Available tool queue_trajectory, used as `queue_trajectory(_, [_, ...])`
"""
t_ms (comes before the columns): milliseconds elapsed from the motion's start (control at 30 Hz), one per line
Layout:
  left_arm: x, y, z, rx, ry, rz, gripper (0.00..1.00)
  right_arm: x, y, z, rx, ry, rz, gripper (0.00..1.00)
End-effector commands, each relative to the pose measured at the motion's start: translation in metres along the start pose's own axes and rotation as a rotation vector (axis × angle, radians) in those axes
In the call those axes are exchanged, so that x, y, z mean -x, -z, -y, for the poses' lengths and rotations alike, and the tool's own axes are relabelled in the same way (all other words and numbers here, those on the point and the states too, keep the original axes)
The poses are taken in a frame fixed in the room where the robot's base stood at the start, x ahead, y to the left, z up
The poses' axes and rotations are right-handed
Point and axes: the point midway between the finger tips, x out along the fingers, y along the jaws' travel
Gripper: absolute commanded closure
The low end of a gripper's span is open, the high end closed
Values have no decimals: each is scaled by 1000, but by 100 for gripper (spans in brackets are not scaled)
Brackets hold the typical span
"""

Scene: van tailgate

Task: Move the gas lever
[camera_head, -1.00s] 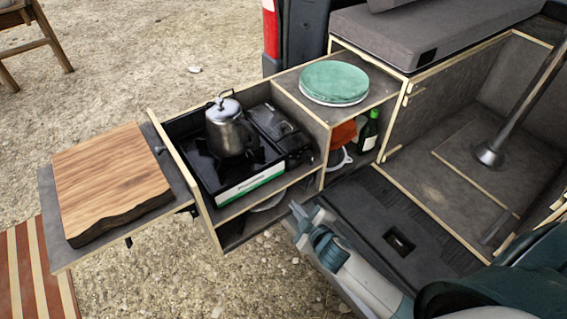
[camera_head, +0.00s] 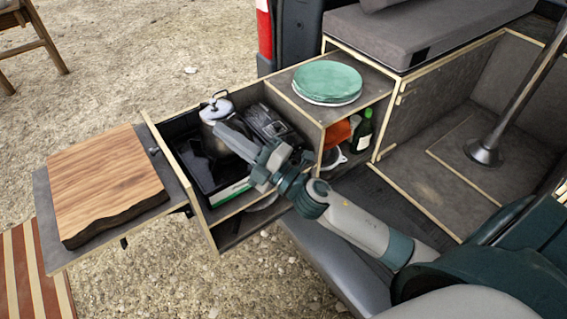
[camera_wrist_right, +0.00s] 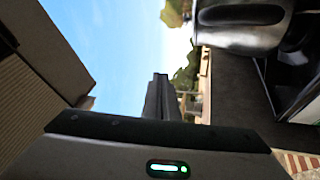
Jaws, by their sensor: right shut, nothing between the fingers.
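The black portable gas stove (camera_head: 197,167) sits in the pull-out box, with a green and white label on its front. A metal kettle (camera_head: 212,108) stands on its burner. My right gripper (camera_head: 228,134) is shut and empty, reaching over the stove in front of the kettle, and covers part of both. In the wrist view the shut fingers (camera_wrist_right: 160,92) show at the centre, with the kettle (camera_wrist_right: 240,28) at the upper right. I cannot make out the gas lever; my gripper and arm hide much of the stove's front. My left gripper is not in view.
Green plates (camera_head: 327,80) are stacked on the shelf top to the right. A green bottle (camera_head: 362,132) stands in the shelf below. A wooden cutting board (camera_head: 105,182) lies on the left side table. The box's thin wooden walls edge the stove.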

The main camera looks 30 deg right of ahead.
Motion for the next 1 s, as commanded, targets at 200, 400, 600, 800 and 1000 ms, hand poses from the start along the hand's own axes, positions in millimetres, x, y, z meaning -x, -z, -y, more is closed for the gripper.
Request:
queue_trajectory(200, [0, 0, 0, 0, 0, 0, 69, -16, 57, -18, 336, -13, -366, 100])
queue_trajectory(400, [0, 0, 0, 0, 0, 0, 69, -8, 79, 6, 624, 66, -664, 100])
queue_trajectory(600, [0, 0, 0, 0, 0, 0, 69, 14, 62, 44, 896, 225, -928, 100])
queue_trajectory(800, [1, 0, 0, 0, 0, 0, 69, 44, 4, 73, 1141, 465, -1150, 100])
queue_trajectory(1000, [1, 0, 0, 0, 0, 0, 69, 75, -72, 78, 1316, 746, -1298, 100])
